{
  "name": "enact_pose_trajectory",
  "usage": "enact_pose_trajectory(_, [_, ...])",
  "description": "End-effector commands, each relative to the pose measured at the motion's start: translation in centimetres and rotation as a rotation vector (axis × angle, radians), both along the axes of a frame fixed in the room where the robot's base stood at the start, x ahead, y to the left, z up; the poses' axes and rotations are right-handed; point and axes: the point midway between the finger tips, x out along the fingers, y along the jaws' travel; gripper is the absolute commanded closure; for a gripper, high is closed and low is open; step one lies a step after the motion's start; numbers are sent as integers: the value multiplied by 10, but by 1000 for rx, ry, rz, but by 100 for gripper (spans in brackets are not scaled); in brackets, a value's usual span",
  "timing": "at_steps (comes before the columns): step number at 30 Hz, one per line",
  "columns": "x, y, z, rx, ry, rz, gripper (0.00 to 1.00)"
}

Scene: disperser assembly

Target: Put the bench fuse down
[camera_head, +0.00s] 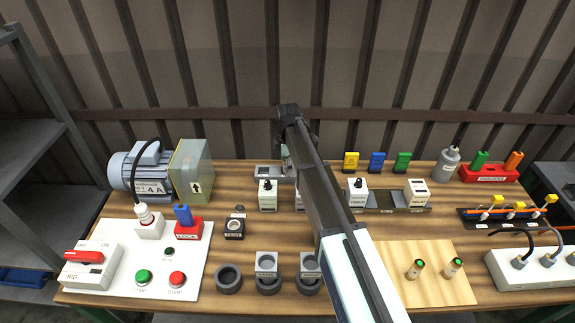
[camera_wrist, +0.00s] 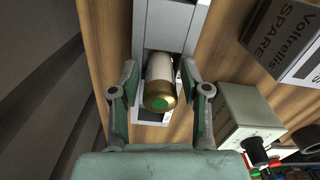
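In the wrist view a fuse (camera_wrist: 160,84) with a pale body, a gold end cap and a green dot is between the two fingers of my gripper (camera_wrist: 159,72). Narrow gaps seem to show between the fingers and the fuse, so the gripper looks open around it. The fuse is at the slot of a grey holder (camera_wrist: 170,18); I cannot tell how far it sits in. In the head view my arm hides the fuse and fingertips, near the grey holder (camera_head: 265,170) at the back.
A box marked SPARE (camera_wrist: 283,40) and a pale block with a black knob (camera_wrist: 243,115) are right of my gripper. A motor (camera_head: 140,170) and a box with an arrow (camera_head: 191,171) stand left. Yellow, blue and green pieces (camera_head: 377,162) stand at the back.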

Motion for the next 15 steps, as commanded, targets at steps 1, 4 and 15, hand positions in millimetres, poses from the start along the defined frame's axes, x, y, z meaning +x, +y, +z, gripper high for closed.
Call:
enact_pose_trajectory(1, [0, 0, 0, 0, 0, 0, 45])
enact_pose_trajectory(4, [0, 0, 0, 0, 0, 0, 45])
enact_pose_trajectory(15, [1, 0, 14, 0, -2, 0, 45])
